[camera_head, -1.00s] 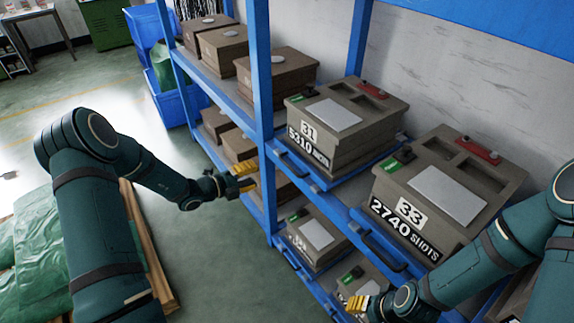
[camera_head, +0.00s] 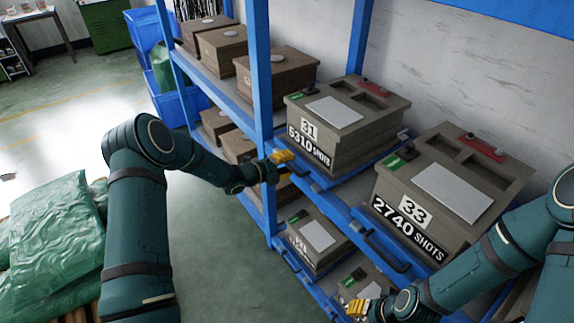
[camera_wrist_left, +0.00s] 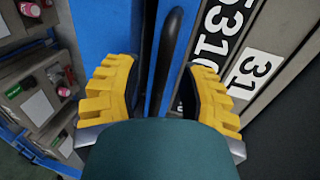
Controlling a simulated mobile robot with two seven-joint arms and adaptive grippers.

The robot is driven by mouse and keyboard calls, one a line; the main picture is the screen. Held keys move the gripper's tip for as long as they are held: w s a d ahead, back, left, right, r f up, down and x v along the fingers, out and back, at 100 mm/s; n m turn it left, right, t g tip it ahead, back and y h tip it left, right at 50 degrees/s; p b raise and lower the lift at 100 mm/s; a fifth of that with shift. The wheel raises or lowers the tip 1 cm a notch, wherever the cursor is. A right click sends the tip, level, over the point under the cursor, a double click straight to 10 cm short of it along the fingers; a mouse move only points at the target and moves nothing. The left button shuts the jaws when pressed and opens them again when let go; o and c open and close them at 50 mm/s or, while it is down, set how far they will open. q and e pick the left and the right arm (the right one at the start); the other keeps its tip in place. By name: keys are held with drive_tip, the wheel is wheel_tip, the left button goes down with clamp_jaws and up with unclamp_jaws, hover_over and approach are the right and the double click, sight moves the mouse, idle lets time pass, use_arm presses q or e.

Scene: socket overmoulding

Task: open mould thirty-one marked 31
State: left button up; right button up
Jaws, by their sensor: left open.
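Mould 31 (camera_head: 341,123) is a grey-brown block on the upper blue shelf, with labels reading 31 and 5310 shots. Its front labels also show in the left wrist view (camera_wrist_left: 243,57). It sits on a blue tray with a dark bar handle (camera_wrist_left: 168,55) in front. My left gripper (camera_head: 288,163) is at this tray's front edge. In the left wrist view the yellow fingers (camera_wrist_left: 152,90) are open, one on each side of the handle, with visible gaps. My right gripper (camera_head: 361,305) is low by the lower shelf; its fingers' opening is unclear.
Mould 33 (camera_head: 456,185) stands to the right on its own tray, with a dark handle (camera_head: 384,249) in front. More moulds (camera_head: 313,240) sit on the shelf below. A blue upright (camera_head: 260,75) rises just left of mould 31. Green bags (camera_head: 55,235) lie at the left.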

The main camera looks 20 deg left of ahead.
use_arm(q)
clamp_jaws()
